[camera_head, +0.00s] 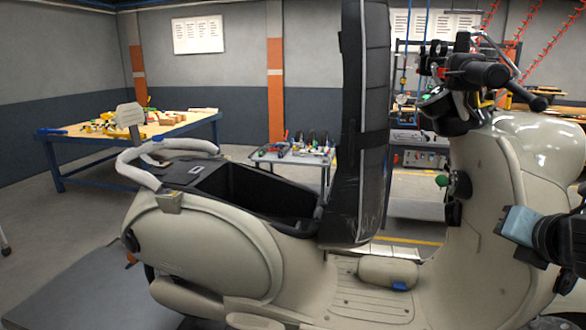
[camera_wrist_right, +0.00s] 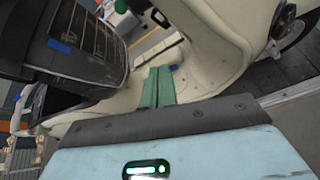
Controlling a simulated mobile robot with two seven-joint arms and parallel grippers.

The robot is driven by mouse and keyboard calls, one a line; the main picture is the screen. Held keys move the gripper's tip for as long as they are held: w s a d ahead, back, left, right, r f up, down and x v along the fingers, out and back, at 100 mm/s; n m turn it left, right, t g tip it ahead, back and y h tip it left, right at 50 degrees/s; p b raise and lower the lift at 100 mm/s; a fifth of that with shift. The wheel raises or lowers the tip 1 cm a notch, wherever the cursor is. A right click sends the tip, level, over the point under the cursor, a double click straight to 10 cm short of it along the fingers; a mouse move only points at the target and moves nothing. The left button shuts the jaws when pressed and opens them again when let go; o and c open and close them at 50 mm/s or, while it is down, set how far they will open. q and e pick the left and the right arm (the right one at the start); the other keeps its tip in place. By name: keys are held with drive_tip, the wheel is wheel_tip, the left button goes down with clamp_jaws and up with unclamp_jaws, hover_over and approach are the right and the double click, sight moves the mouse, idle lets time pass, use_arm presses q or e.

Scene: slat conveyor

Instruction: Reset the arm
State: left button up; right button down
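A beige scooter (camera_head: 215,245) stands across the head view. Its black seat (camera_head: 365,130) is raised upright, and the dark storage bin (camera_head: 262,192) under it is open; no contents can be made out. A green-headed piece (camera_head: 442,181) sticks out of the scooter's front panel. My right gripper (camera_head: 518,225) is at the right edge of the head view, in front of the front panel and apart from the green piece. In the right wrist view its green fingers (camera_wrist_right: 157,87) lie side by side with nothing seen between them. My left gripper is not in view.
The handlebar (camera_head: 475,72) rises above the right gripper. The scooter's footboard (camera_head: 375,297) is below and left of it. Behind are a blue-framed table (camera_head: 70,143) with colourful parts and a low tool cart (camera_head: 290,158). Floor at the left is mostly free.

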drive_tip(key=s+d+f+m+g+y, duration=0.15)
drive_tip(key=d+f+m, duration=0.3)
drive_tip(key=f, duration=0.45)
drive_tip(key=s+d+f+m, duration=0.3)
drive_tip(key=d+f+m, duration=0.15)
drive_tip(key=f, duration=0.45)
drive_tip(key=s+a+f+m, duration=0.1)
drive_tip(key=s+f+m, duration=0.25)
drive_tip(key=f, duration=0.35)
drive_tip(key=s+a+f+m, duration=0.1)
drive_tip(key=s+f+m, duration=0.1)
drive_tip(key=s+f, duration=0.35)
drive_tip(key=s+a+f+m+g+y, duration=0.1)
drive_tip(key=s+a+f+m, duration=0.25)
drive_tip(key=f, duration=0.25)
drive_tip(key=s+a+f+m+y, duration=0.1)
drive_tip(key=s+a+f+m, duration=0.1)
drive_tip(key=s+a+f, duration=0.3)
drive_tip(key=s+a+f+m, duration=0.2)
drive_tip(key=a+f+m, duration=0.1)
drive_tip(key=a, duration=0.4)
drive_tip(key=s+a+f+m, duration=0.3)
drive_tip(key=a+f+m, duration=0.1)
drive_tip(key=a, duration=0.4)
drive_tip(key=shift+a+f, duration=0.15)
drive_tip(key=shift+f, duration=0.15)
drive_tip(key=shift+y, duration=0.25)
